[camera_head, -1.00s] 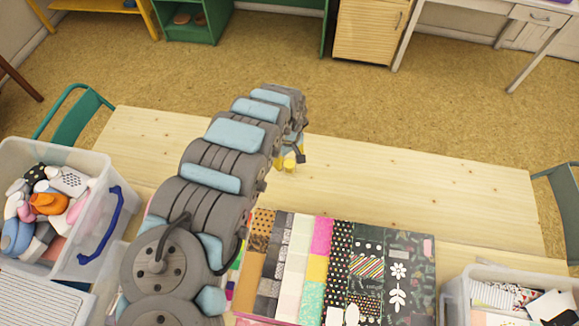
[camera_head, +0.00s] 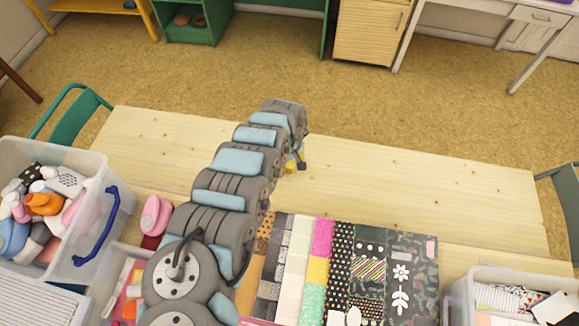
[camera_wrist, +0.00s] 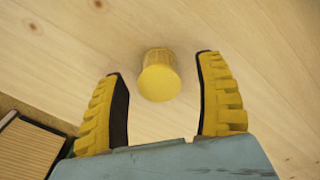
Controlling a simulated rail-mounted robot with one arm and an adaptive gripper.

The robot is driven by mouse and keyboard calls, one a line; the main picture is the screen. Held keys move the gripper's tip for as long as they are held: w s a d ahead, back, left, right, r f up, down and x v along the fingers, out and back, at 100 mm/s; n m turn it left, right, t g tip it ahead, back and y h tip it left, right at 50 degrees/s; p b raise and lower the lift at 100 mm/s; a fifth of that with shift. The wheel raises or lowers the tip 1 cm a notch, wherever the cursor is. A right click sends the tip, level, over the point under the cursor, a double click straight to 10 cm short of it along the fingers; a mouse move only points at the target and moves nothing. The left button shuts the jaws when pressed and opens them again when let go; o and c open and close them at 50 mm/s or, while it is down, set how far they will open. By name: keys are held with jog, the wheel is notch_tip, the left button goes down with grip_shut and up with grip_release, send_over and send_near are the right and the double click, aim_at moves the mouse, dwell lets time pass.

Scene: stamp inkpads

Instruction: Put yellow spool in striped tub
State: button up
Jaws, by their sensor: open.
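The yellow spool (camera_wrist: 159,76) stands on the pale wooden table, seen from above in the wrist view. My gripper (camera_wrist: 162,68) is open, with one yellow finger on each side of the spool. A gap shows between the spool and both fingers; their height above the table is hard to judge. In the head view my gripper (camera_head: 297,160) is over the table, mostly hidden by my arm. A small yellow patch shows there, but I cannot tell whether it is a finger or the spool. I cannot make out a striped tub in either view.
A clear bin (camera_head: 95,210) of mixed items is at left, beside a pink stamp (camera_head: 155,215). Patterned sheets (camera_head: 412,285) lie in front. Another clear bin (camera_head: 462,300) holds patterned items at right. The table's (camera_head: 430,195) right half is bare.

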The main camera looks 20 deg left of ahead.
jog(key=c, duration=1.1)
jog(key=shift+c, duration=0.4)
jog(key=shift+r+p, duration=0.4)
jog(key=shift+r, duration=0.55)
jog(key=s+d+r+p, duration=0.1)
jog(key=s+r+p, duration=0.3)
jog(key=r, duration=0.3)
jog(key=shift+s+r, duration=0.35)
jog(key=shift+s, duration=0.05)
jog(key=s+d+r+p, duration=0.3)
jog(key=s+p, duration=0.5)
jog(key=p, duration=0.4)
jog(key=shift+s+r+p, duration=0.25)
jog(key=shift+p, duration=0.1)
